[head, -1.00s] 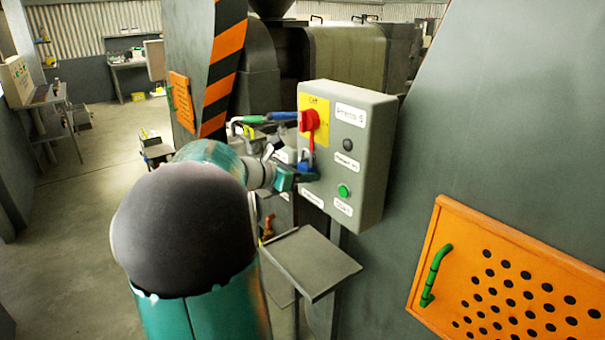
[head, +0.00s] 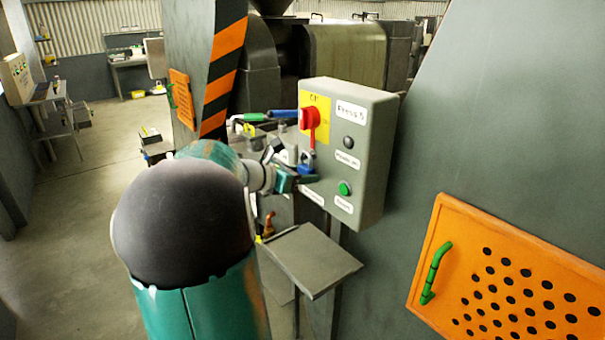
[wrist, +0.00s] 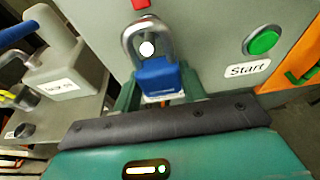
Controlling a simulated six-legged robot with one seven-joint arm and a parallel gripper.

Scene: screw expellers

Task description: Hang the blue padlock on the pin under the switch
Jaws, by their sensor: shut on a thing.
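The blue padlock (head: 306,161) is at the front face of the grey switch box, under the red switch (head: 309,118) on its yellow plate. In the wrist view the padlock (wrist: 158,76) is upright with its metal shackle up. A round white pin end (wrist: 147,48) shows inside the shackle loop, so the shackle appears to be around the pin. Whether the shackle rests on it I cannot tell. My gripper (wrist: 160,98) is shut on the padlock's body from below; it also shows in the head view (head: 298,178), partly hidden by my arm.
The grey box (head: 367,165) carries a green start button (head: 344,188) to the right of the padlock. A small grey shelf (head: 310,262) stands below. An orange perforated panel (head: 465,285) is at right. A grey block (wrist: 55,72) is left in the wrist view.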

